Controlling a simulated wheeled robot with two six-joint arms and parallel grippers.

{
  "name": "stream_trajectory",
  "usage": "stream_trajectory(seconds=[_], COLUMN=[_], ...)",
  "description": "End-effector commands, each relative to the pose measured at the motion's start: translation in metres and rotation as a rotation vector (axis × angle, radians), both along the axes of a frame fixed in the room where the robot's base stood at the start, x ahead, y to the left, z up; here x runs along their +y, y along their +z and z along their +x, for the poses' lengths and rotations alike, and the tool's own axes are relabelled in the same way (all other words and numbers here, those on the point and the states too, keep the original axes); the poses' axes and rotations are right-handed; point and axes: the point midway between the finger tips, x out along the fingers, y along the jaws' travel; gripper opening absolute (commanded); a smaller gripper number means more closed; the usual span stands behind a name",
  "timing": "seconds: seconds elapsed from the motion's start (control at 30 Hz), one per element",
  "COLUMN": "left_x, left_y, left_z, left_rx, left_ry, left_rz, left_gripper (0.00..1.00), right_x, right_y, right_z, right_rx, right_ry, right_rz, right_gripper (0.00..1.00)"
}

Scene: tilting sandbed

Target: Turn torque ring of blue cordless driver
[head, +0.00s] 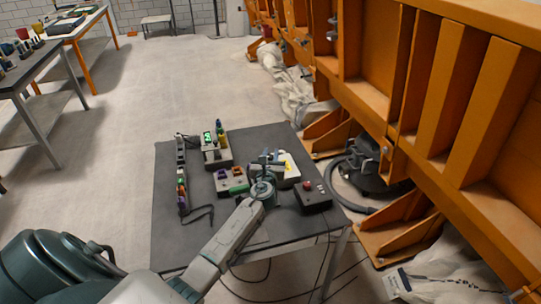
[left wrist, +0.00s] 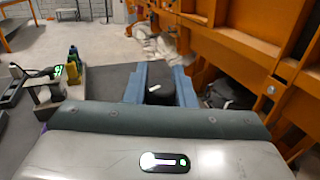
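My left gripper (head: 266,160) is over the right half of the dark table in the head view, with its arm coming up from below. In the left wrist view its two blue fingers (left wrist: 160,84) stand apart. A dark rounded part with a small white mark (left wrist: 156,91) fills most of the gap between them. I cannot tell whether the fingers press on it or whether it is the torque ring. The blue driver's body is not clearly seen; the gripper and arm hide that spot. My right gripper is not in view.
The table (head: 166,235) also holds a black box with a red button (head: 312,195), a grey box with knobs (head: 231,181), a charger with a green display (head: 211,146) and a power strip (head: 182,175). An orange steel frame (head: 440,100) stands to the right.

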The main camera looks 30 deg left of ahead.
Motion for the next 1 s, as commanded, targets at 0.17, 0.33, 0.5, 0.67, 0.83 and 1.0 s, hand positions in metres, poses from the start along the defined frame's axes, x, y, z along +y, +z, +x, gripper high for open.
stream_trajectory(seconds=[0.17, 0.33, 0.5, 0.67, 0.83, 1.0], left_x=[0.000, 0.000, -0.001, -0.002, -0.004, -0.006], left_y=[0.000, 0.000, 0.001, 0.001, 0.000, -0.003], left_z=[0.000, 0.000, 0.000, 0.001, 0.002, 0.002], left_rx=[0.000, 0.000, 0.001, 0.002, 0.001, 0.001], left_ry=[0.000, -0.014, -0.068, -0.170, -0.318, -0.480], left_rz=[0.000, 0.000, 0.000, 0.002, 0.003, 0.004], left_gripper=[0.00, 0.00, 0.00, 0.00, 0.00, 0.00], right_x=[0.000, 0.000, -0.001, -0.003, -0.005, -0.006], right_y=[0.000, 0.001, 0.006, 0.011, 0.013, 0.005], right_z=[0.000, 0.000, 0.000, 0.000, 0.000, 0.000], right_rx=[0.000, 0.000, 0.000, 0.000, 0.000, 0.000], right_ry=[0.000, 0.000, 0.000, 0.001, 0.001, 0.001], right_rz=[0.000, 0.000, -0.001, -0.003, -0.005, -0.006], right_gripper=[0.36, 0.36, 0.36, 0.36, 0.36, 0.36])
